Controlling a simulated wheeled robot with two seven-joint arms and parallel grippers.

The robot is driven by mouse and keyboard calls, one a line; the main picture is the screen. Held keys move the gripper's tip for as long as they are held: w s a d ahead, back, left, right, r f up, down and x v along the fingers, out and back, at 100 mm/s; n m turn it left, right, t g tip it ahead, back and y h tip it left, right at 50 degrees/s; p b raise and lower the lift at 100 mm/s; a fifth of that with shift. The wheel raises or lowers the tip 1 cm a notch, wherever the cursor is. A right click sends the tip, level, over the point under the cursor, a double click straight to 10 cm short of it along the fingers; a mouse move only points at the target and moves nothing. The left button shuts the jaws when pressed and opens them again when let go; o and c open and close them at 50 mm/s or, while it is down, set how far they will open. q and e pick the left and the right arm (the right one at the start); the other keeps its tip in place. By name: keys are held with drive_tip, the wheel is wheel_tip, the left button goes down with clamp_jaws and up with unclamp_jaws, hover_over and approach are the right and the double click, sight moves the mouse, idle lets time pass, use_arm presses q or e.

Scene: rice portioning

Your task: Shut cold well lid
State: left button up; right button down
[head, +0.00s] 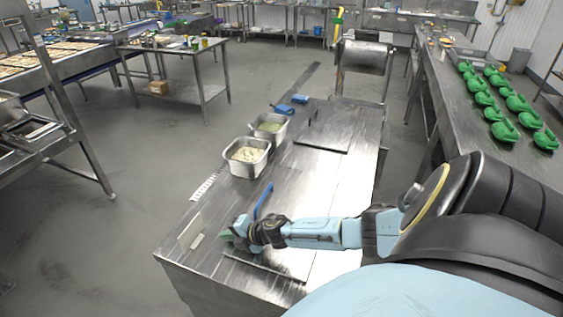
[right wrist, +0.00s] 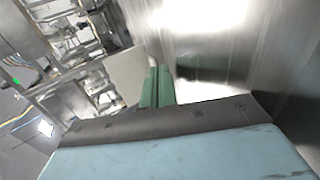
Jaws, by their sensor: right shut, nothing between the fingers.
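My right gripper (head: 232,232) reaches across the near end of the steel table from the right, low over the top. Its green fingers (right wrist: 156,88) are shut together with nothing between them. A flat steel panel with a dark edge (head: 262,268) lies under my right forearm; my arm hides part of it. A similar panel (head: 328,138) with a dark upright handle lies flat farther back. I cannot tell which is the cold well lid. A blue handle (head: 263,202) stands up just behind my wrist. My left gripper is not in view.
Two steel pans, one with pale food (head: 248,156) and one with green food (head: 269,127), sit along the left edge. Blue items (head: 290,104) lie beyond. Green pieces (head: 490,104) cover the right counter.

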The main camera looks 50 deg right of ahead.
drive_tip(key=shift+r, duration=0.1)
wheel_tip(320, 180, up, 5)
drive_tip(key=p, duration=0.4)
drive_tip(key=shift+p, duration=0.35)
wheel_tip(320, 180, up, 9)
drive_tip(key=b, duration=0.1)
drive_tip(key=shift+s, duration=0.1)
